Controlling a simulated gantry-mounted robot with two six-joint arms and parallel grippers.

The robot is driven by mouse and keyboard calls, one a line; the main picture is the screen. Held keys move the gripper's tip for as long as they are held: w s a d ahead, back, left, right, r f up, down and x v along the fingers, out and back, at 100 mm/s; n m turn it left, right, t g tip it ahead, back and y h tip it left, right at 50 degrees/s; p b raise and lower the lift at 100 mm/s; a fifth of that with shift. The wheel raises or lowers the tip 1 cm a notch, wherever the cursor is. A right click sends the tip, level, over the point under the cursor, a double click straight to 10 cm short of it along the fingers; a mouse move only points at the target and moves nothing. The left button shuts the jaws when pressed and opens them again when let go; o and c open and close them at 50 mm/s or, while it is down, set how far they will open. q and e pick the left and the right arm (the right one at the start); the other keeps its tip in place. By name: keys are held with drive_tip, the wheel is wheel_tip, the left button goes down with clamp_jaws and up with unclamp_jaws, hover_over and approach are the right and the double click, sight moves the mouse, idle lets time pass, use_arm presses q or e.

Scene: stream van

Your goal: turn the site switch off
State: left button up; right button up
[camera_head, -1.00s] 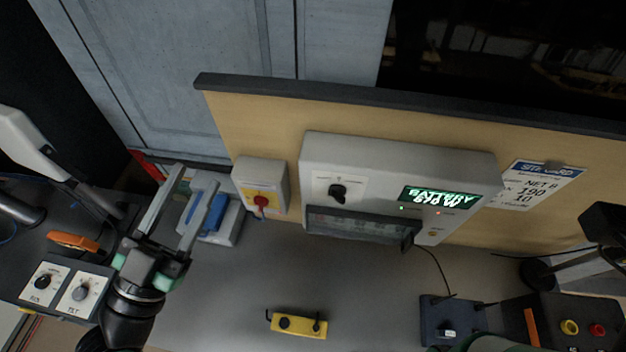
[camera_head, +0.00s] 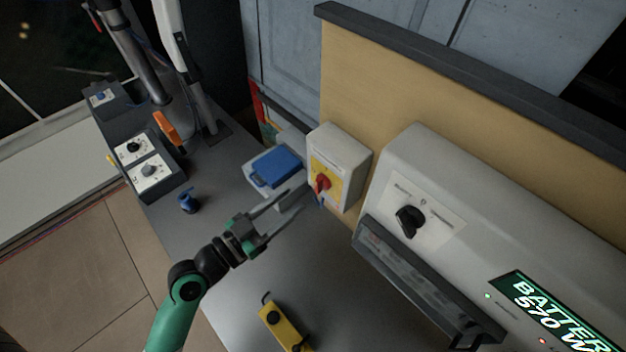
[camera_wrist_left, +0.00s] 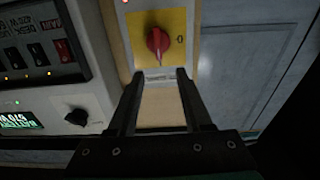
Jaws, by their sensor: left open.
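The site switch appears to be the red rotary knob (camera_head: 323,184) on a yellow plate, on the front of a pale box (camera_head: 342,160) fixed to the tan panel. In the left wrist view the red knob (camera_wrist_left: 158,40) is ahead of the fingertips, with its handle roughly along the picture's vertical. My left gripper (camera_head: 296,197) is open and empty, its fingers pointing at the switch box. In the left wrist view the open fingers (camera_wrist_left: 160,76) straddle empty space just below the knob, and I see no contact. My right gripper is out of view.
A large white unit (camera_head: 455,195) with a black knob (camera_head: 410,221) and a lit display stands right of the switch. A blue-lidded case (camera_head: 276,167) lies left of it. A yellow block (camera_head: 285,328) and a small blue item (camera_head: 188,201) lie on the grey bench.

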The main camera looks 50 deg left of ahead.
sight(316, 182)
use_arm(q)
drive_tip(key=w, duration=0.7)
drive_tip(key=shift+w+p, duration=0.3)
drive_tip(key=shift+p, duration=0.1)
clamp_jaws()
